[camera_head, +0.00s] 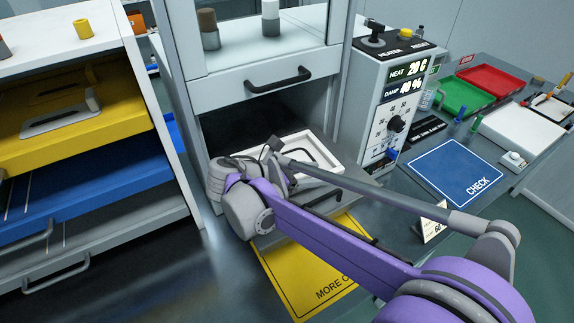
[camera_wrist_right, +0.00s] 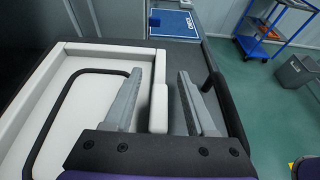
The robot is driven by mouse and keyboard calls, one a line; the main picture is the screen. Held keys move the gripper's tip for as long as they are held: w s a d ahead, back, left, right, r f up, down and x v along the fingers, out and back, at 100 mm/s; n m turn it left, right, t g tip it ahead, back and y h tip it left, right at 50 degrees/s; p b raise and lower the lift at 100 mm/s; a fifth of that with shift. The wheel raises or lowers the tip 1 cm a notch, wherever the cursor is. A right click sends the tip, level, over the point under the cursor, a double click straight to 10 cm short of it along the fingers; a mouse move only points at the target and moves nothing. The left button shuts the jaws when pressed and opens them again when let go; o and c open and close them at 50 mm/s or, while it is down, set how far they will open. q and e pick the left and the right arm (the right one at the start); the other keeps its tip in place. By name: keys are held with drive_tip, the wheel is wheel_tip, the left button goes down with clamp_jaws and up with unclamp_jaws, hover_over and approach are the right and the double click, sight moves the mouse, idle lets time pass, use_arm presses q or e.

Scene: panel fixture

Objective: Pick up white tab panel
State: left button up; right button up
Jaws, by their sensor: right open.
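The white panel (camera_head: 322,145), a shallow white piece with a raised rim and a black rounded outline, lies in the open lower bay of the cabinet. It fills the left of the right wrist view (camera_wrist_right: 75,58). A white tab (camera_wrist_right: 158,108) stands at its right edge. My right gripper (camera_wrist_right: 171,72) is open, with one grey finger on each side of the tab. Whether either finger touches the tab cannot be told. In the head view my right arm hides part of the panel and the fingers are hard to make out. My left gripper is not in view.
A black handle (camera_wrist_right: 213,82) is close to the right finger. The cabinet drawer (camera_head: 262,85) is above the bay. A control box (camera_head: 392,105) and blue CHECK mat (camera_head: 455,172) are to the right. A shelf rack with a yellow tray (camera_head: 110,125) stands at left.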

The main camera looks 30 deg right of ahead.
clamp_jaws()
idle(1.3)
